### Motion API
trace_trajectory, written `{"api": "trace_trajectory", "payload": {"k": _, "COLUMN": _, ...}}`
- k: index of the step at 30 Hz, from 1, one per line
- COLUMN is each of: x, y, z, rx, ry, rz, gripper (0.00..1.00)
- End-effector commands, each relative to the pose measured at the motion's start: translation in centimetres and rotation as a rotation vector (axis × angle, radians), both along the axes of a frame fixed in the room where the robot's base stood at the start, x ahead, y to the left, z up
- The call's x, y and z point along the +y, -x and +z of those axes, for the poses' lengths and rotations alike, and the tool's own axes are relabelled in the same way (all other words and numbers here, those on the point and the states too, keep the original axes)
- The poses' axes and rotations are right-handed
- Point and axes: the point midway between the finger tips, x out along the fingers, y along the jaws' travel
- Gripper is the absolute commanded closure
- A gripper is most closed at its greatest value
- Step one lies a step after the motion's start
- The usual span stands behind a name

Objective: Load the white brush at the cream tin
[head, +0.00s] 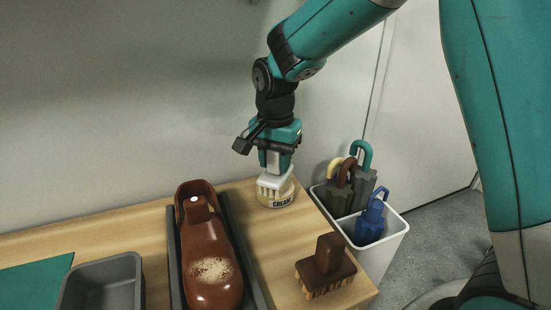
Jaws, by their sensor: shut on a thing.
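My gripper (276,160) points down at the back right of the wooden bench, shut on the white brush (272,184). The brush's pale bristles face down, over the cream tin (282,201), a round tin with a "CREAM" label. The bristles overlap the tin's top in this view; I cannot tell how deep they reach. A brown leather shoe (206,240) stands in a dark holder (243,255) left of the tin, with a pale, speckled patch (210,270) on its toe.
A brown brush (326,268) stands bristles down at the bench's front right. A white bin (384,249) with umbrellas stands beside the right edge. A grey tray (103,285) and a green mat (35,287) lie at left. Bare wood lies between holder and brown brush.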

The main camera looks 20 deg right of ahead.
Motion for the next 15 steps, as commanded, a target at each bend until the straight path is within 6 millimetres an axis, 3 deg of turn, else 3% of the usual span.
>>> {"api": "trace_trajectory", "payload": {"k": 8, "x": 0.0, "y": 0.1, "z": -0.1, "rx": 0.006, "ry": 0.001, "rz": 0.0, "gripper": 0.83}}
{"api": "trace_trajectory", "payload": {"k": 15, "x": 0.0, "y": 0.1, "z": 1.7, "rx": 0.006, "ry": 0.001, "rz": 0.0, "gripper": 0.83}}
